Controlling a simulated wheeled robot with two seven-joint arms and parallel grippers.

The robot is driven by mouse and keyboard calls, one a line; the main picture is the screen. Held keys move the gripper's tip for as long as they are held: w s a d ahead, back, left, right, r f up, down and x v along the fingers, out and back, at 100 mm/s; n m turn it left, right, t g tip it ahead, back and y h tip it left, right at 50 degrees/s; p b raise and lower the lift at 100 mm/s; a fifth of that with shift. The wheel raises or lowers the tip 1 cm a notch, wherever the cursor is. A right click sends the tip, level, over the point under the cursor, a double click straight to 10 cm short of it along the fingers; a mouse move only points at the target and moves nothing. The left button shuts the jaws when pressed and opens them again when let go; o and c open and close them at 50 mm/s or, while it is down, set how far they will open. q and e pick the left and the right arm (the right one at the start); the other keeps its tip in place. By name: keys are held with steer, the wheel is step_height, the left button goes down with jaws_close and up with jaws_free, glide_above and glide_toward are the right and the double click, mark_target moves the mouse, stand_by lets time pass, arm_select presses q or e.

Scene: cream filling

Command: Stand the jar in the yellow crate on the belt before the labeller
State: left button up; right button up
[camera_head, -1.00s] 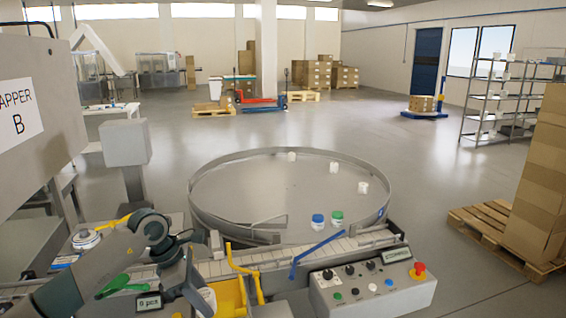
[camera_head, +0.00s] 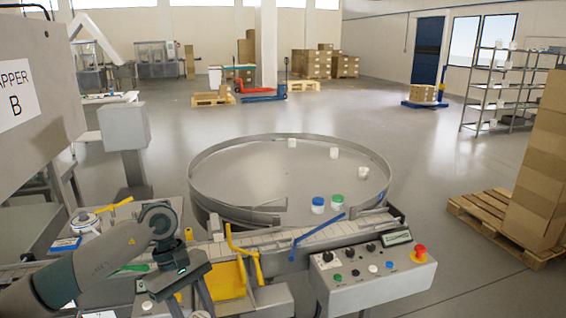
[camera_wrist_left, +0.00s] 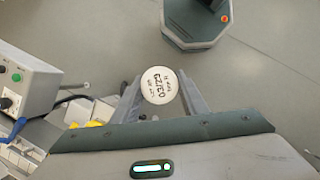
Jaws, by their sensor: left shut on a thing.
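My left gripper (camera_wrist_left: 160,95) is shut on a jar (camera_wrist_left: 160,85). The jar's round white face, printed with dark characters, shows between the two fingers in the left wrist view. In the head view the left gripper (camera_head: 192,300) points down at the bottom edge, left of the yellow crate (camera_head: 229,282), and mostly hides the jar. The crate shows a bare yellow inside; part of it is cut by the arm. I cannot tell which machine is the labeller. My right gripper is not in view.
A round turntable (camera_head: 250,175) holds white jars, one blue-lidded and one green-lidded. A blue bar (camera_head: 316,238) and yellow rails (camera_head: 243,250) stand over the belt. A control box (camera_head: 370,280) with a red button stands at right. A grey machine (camera_head: 35,100) rises at left.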

arm_select(q)
steer(key=s+a+f+m+g+y+b, duration=0.1)
steer(key=s+a+m+y+b, duration=0.1)
steer(key=s+m, duration=0.7)
steer(key=shift+s+a+f+m+g+y, duration=0.3)
steer(key=shift+s+f+m+y, duration=0.1)
steer(key=shift+y, duration=0.3)
